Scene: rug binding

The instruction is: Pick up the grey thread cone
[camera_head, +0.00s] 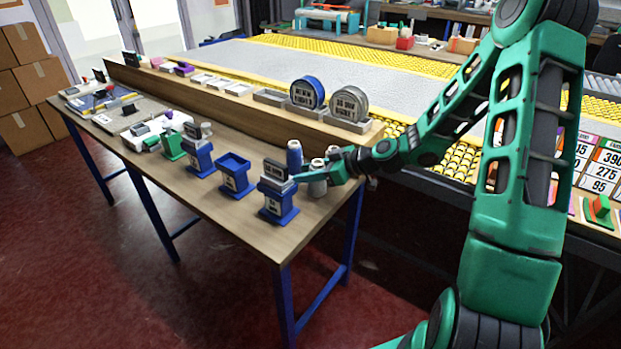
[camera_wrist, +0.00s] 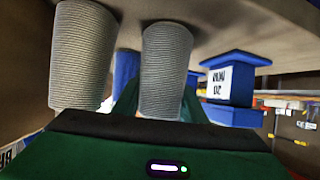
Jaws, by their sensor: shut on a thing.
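My gripper (camera_head: 313,175) reaches in from the right, low over the near end of the wooden table. It is shut on a grey thread cone (camera_head: 318,188), which stands upright at or just above the table top; I cannot tell if its base touches. In the wrist view the picture is upside down, and the held grey cone (camera_wrist: 166,65) is in the middle, with green finger parts on both sides. A second grey cone (camera_wrist: 82,55) stands beside it, apart from the fingers. A blue cone (camera_head: 294,155) stands just behind, partly hidden in the wrist view (camera_wrist: 126,66).
A blue labelled stand (camera_head: 278,203) is close on the left of my gripper, with more blue holders (camera_head: 236,177) beyond. A raised wooden shelf (camera_head: 250,108) behind carries a blue reel (camera_head: 307,92) and a grey reel (camera_head: 348,104). The table's front strip (camera_head: 215,215) is clear.

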